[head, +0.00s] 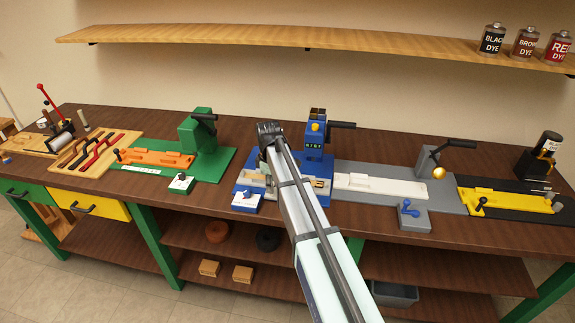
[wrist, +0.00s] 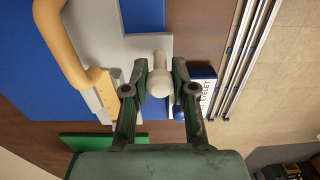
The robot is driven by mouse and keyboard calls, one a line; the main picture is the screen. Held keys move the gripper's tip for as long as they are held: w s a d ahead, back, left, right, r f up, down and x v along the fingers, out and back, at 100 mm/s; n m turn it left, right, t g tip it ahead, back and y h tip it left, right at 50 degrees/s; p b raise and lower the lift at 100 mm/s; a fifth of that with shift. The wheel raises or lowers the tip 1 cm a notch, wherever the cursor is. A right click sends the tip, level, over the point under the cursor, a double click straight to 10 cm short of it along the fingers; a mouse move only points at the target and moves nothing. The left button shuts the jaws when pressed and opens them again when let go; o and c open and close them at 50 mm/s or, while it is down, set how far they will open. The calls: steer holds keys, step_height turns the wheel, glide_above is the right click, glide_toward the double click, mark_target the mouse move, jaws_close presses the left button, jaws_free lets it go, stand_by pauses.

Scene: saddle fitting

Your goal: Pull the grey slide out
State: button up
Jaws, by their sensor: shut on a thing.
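The grey slide (wrist: 98,40) lies on the blue base of the middle station, seen in the wrist view. A pale round-ended knob (wrist: 159,84) stands at its near side, by a light grey block (wrist: 148,46). My gripper (wrist: 160,76) has one finger on each side of the knob and is shut on it. In the head view my arm covers the gripper and most of the slide. The blue press (head: 315,145) stands behind, with a black lever.
A tan curved part (wrist: 58,45) lies along the slide. A white-topped blue box (head: 246,203) with a label sits at the base's front. A green station (head: 205,150) stands left, and a grey station with a white slide (head: 380,185) stands right. The bench's front edge is close.

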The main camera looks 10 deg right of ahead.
steer(key=shift+s+a+r, duration=0.1)
steer(key=shift+s+a, duration=0.25)
steer(key=shift+s, duration=0.55)
steer(key=shift+s+a+p, duration=0.25)
steer(key=shift+s+p, duration=0.05)
steer(key=shift+s, duration=0.3)
steer(key=shift+o, duration=0.8)
steer(key=shift+s+a, duration=0.1)
steer(key=shift+s, duration=0.05)
steer(key=o, duration=0.7)
